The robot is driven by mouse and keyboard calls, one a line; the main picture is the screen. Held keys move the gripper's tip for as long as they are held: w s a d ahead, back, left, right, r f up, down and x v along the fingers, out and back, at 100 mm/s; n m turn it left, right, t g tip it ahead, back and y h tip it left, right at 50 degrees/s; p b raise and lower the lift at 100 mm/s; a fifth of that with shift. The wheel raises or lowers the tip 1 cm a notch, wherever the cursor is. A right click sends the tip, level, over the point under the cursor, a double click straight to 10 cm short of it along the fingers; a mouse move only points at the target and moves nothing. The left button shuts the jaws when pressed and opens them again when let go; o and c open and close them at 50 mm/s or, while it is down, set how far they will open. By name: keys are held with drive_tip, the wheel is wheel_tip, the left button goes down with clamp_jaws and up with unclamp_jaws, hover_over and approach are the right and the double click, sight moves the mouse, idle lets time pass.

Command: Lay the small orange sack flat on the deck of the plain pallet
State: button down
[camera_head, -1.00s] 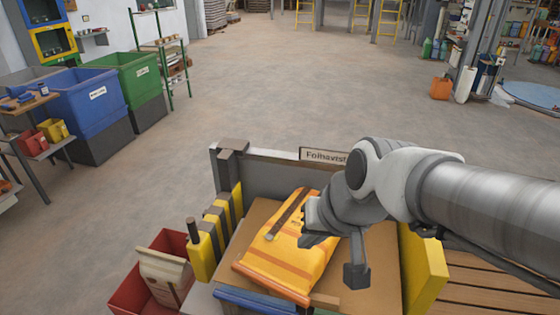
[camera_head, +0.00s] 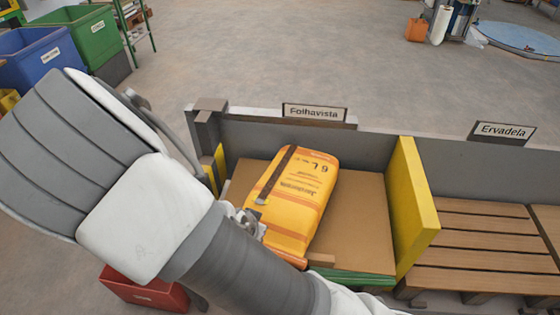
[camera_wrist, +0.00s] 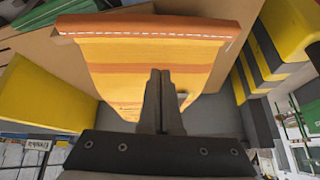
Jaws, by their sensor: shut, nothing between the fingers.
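The orange sack (camera_head: 297,200) with yellow bands and a dark brown strip lies on a brown cardboard-like sheet (camera_head: 362,215) in the bay labelled Folhavista. My gripper (camera_head: 252,222) is at the sack's left edge in the head view, partly hidden by my arm. In the wrist view its two fingers (camera_wrist: 160,78) are together and empty, in front of the sack's face (camera_wrist: 150,48). I cannot tell whether they touch it. A bare slatted wooden pallet (camera_head: 485,249) is in the right bay, under the Ervadela sign.
A yellow divider (camera_head: 412,205) stands between the two bays. A grey back wall (camera_head: 460,175) carries the Folhavista sign (camera_head: 314,112) and the Ervadela sign (camera_head: 503,133). A red bin (camera_head: 145,292) is on the floor at lower left.

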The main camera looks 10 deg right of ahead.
sight(290, 186)
drive_tip(key=w+d+t+h, duration=0.2)
drive_tip(key=shift+d+r+t+h, duration=0.15)
drive_tip(key=shift+d+t+h, duration=0.15)
drive_tip(key=shift+t, duration=0.1)
drive_tip(key=shift+w+d+r+t+h, duration=0.3)
drive_tip(key=shift+w+r+t, duration=0.1)
drive_tip(key=shift+w+t, duration=0.1)
drive_tip(key=w+d, duration=0.2)
drive_tip(key=w, duration=0.1)
drive_tip(key=w+d, duration=0.2)
drive_tip(key=w, duration=0.1)
drive_tip(key=w+d, duration=0.2)
drive_tip(key=w, duration=0.1)
drive_tip(key=shift+w+d, duration=0.1)
drive_tip(key=shift+d, duration=0.1)
drive_tip(key=shift+w+d+f, duration=0.2)
drive_tip(key=shift+w, duration=0.05)
drive_tip(key=shift+a+f+b, duration=0.1)
drive_tip(key=shift+f+b, duration=0.35)
drive_tip(key=shift+f, duration=0.15)
drive_tip(key=shift+s, duration=0.15)
drive_tip(key=shift+s+f, duration=0.1)
drive_tip(key=shift+f, duration=0.05)
